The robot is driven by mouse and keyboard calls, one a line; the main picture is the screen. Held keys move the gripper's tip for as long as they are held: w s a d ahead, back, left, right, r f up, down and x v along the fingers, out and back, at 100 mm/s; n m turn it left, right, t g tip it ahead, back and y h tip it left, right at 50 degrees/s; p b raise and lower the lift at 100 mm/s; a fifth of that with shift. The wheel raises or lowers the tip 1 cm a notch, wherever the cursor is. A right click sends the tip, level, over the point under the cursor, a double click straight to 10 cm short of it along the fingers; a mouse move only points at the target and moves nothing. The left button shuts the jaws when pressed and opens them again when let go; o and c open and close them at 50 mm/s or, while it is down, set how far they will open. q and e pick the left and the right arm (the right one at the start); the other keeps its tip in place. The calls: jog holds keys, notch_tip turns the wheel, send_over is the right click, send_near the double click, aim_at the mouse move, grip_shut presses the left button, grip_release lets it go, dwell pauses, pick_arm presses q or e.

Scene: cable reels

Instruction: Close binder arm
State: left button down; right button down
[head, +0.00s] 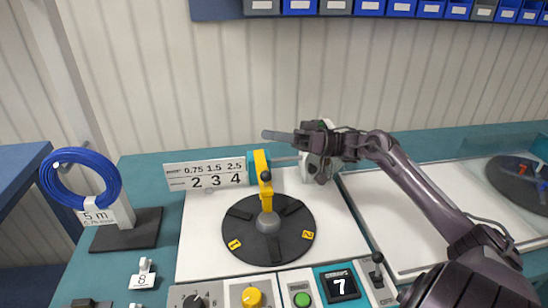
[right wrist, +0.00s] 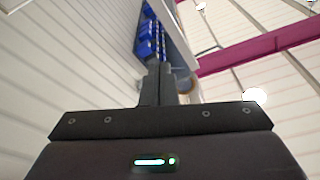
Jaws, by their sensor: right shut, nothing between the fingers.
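A grey rod (head: 285,160) runs from a pale housing (head: 308,172) to the yellow upright post (head: 262,160); I cannot tell for sure which part is the binder arm. My right gripper (head: 266,134) is shut and empty, pointing left above the rod and the post. Its fingers (right wrist: 158,72) lie together in the right wrist view. The gripper and wrist partly hide the housing. My left gripper is not in view.
A number plate (head: 205,174) stands left of the post. A blue cable coil (head: 85,178) hangs on a stand at left. Bins (head: 400,7) hang above.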

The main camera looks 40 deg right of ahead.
notch_tip(320, 180, up, 11)
jog(key=shift+b, duration=0.3)
jog(key=shift+d, duration=0.1)
